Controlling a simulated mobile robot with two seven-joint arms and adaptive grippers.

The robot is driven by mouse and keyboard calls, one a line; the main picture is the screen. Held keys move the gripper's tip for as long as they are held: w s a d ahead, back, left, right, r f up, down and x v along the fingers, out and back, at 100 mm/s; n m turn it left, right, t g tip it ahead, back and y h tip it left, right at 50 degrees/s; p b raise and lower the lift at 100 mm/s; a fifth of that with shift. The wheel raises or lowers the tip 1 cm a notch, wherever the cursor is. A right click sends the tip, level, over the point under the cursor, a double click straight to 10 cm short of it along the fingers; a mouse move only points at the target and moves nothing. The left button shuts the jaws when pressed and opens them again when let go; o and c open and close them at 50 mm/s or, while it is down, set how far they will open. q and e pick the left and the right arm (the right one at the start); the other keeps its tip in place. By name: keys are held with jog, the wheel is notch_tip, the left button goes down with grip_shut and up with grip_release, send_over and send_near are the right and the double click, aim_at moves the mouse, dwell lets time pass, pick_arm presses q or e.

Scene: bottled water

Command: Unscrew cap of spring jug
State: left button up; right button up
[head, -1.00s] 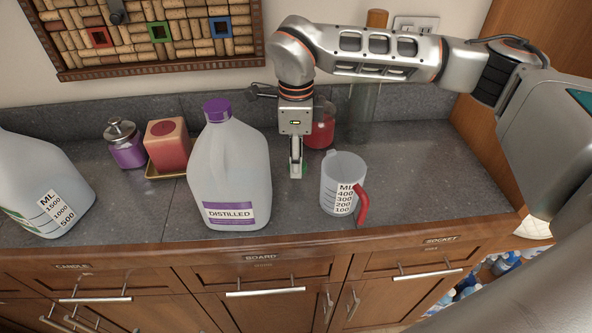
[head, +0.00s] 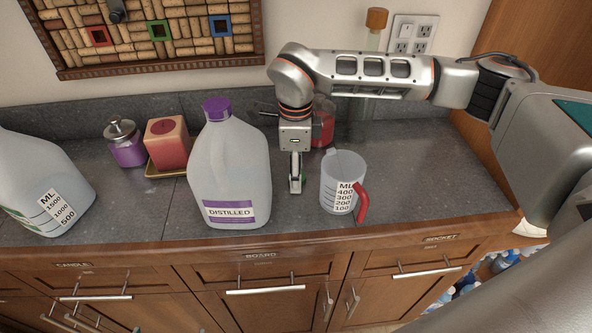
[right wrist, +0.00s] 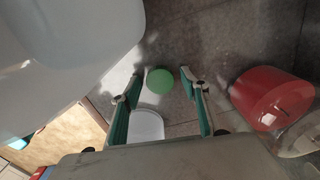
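A translucent jug (head: 40,175) with measuring marks and a trace of green at its lower edge stands at the left; its top is outside the head view and no spring label is readable. A jug labelled DISTILLED (head: 230,175) with a purple cap (head: 217,109) stands left of my right gripper (head: 295,188). In the right wrist view my right gripper (right wrist: 161,83) has its fingers apart. A round green cap-like disc (right wrist: 160,81) shows between the fingertips, with small gaps on both sides; its height above the counter is unclear. My left gripper is out of view.
A measuring cup (head: 338,172) with a red handle stands just right of the right gripper. A red container (head: 322,125) is behind it. A purple jar (head: 126,148) and red candle (head: 166,142) sit at the back. The counter's right side (head: 420,180) is clear.

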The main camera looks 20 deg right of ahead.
jog(key=shift+r, duration=0.1)
notch_tip(320, 180, up, 12)
jog(key=b, duration=0.1)
dwell(0.5)
